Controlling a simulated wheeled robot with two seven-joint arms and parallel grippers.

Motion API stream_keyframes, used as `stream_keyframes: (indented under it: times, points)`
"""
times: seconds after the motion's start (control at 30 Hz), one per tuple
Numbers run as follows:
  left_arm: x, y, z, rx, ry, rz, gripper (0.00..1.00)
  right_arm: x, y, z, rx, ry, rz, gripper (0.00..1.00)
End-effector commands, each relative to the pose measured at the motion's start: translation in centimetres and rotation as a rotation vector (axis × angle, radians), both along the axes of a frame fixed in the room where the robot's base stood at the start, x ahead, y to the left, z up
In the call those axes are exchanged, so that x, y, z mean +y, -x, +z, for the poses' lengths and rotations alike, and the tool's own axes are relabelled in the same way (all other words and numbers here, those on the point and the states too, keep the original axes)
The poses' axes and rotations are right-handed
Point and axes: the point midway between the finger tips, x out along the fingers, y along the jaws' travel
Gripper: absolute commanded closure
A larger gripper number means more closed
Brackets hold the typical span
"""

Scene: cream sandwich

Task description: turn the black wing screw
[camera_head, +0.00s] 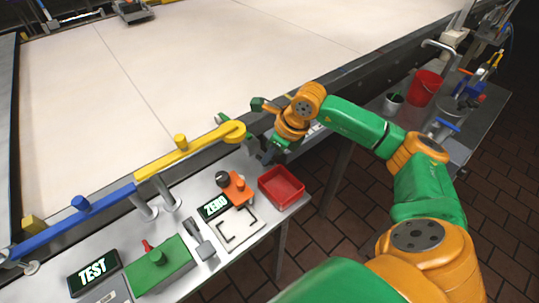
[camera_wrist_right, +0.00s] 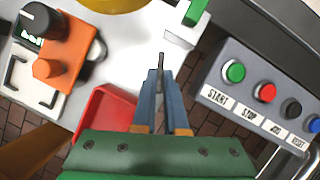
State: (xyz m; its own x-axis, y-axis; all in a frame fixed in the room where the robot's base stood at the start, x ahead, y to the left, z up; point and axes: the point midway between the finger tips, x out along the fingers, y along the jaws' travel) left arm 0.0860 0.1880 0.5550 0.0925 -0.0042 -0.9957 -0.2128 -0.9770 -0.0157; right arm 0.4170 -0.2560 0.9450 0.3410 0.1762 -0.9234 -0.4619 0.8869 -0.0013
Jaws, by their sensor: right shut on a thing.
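My right gripper (camera_head: 262,155) is at the rail along the bench's far edge, above and left of the red tray. In the right wrist view its two blue-grey fingers (camera_wrist_right: 160,78) are shut on a thin dark upright piece, which looks like the black wing screw (camera_wrist_right: 161,60) seen edge-on. Only its tip shows past the fingers, and its base is hidden. In the head view the gripper hides the screw. My left gripper is not in view.
The red tray (camera_head: 281,187) is close to the gripper. An orange device with a black knob (camera_head: 236,188) and a yellow lever (camera_head: 190,152) are left of it. A button panel (camera_wrist_right: 265,95) with several buttons is right in the wrist view.

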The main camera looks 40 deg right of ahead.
Motion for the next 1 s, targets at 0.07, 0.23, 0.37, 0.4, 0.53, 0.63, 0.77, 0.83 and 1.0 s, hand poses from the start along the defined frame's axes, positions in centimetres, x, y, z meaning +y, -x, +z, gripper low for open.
stream_keyframes:
  times: [0.07,0.23,0.37,0.4,0.53,0.63,0.77,0.83,1.0]
  points:
    - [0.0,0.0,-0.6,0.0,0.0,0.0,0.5,0.1,0.0,-0.3,-0.001,0.001,-0.06,1.0]
    - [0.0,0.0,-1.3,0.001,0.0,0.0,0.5,0.3,0.1,-0.3,0.0,0.0,-0.192,1.0]
    - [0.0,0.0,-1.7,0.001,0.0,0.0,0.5,0.3,0.1,-0.2,0.0,-0.001,-0.273,1.0]
    - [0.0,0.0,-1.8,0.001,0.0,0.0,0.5,0.4,0.1,-0.2,0.0,-0.001,-0.294,1.0]
    - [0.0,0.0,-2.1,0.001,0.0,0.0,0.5,0.4,0.1,-0.2,0.001,-0.001,-0.35,1.0]
    - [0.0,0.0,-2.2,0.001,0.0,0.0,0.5,0.5,0.1,-0.1,0.002,-0.002,-0.381,1.0]
    - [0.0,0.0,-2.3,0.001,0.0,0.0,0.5,0.5,0.2,-0.1,0.002,-0.001,-0.405,1.0]
    - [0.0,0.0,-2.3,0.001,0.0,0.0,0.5,0.5,0.1,-0.1,0.002,0.0,-0.412,1.0]
    - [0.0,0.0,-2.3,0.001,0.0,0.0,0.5,0.5,0.1,0.0,0.002,-0.001,-0.418,1.0]
